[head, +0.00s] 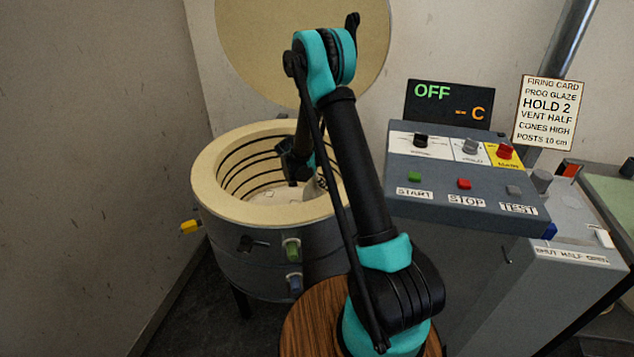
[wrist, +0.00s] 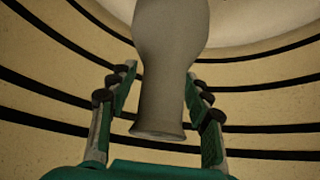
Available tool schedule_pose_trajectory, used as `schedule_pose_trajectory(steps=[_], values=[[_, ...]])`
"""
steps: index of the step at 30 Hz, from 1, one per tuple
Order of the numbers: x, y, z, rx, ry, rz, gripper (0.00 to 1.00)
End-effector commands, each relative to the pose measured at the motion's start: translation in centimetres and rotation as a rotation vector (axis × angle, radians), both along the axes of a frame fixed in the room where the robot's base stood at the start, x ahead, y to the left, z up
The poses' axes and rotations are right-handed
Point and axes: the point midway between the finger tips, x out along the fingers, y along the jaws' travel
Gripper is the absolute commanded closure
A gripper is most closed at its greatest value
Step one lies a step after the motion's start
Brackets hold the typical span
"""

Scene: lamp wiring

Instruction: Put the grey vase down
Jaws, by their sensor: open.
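The grey vase (wrist: 165,60) shows in the wrist view between the two fingers of my gripper (wrist: 161,76). Its flared end points toward the bottom of the picture and its rounded body toward the top. The fingers are open, with narrow gaps beside the vase. In the head view, my gripper is down inside the round kiln (head: 213,172), partly hidden by my arm and too small to make out its fingers. The vase cannot be made out clearly there. The pale kiln floor (wrist: 245,25) shows behind the vase in the wrist view.
The kiln wall with dark coil grooves surrounds my gripper closely. The round lid (head: 270,50) stands open behind. A control box (head: 450,165) with START, STOP and TEST buttons is to the right, below a display (head: 448,103) reading OFF. A firing card (head: 548,112) hangs beside it.

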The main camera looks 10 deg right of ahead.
Motion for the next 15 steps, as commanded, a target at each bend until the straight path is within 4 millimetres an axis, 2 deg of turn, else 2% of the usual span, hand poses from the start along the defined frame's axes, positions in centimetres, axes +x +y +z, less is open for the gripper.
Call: schedule_pose_trajectory(steps=[5, 15], values=[[-0.3, 0.4, 1.0, 0.000, 0.000, 0.001, 0.51], [-2.2, 3.2, 6.3, 0.000, 0.000, 0.002, 0.51]])
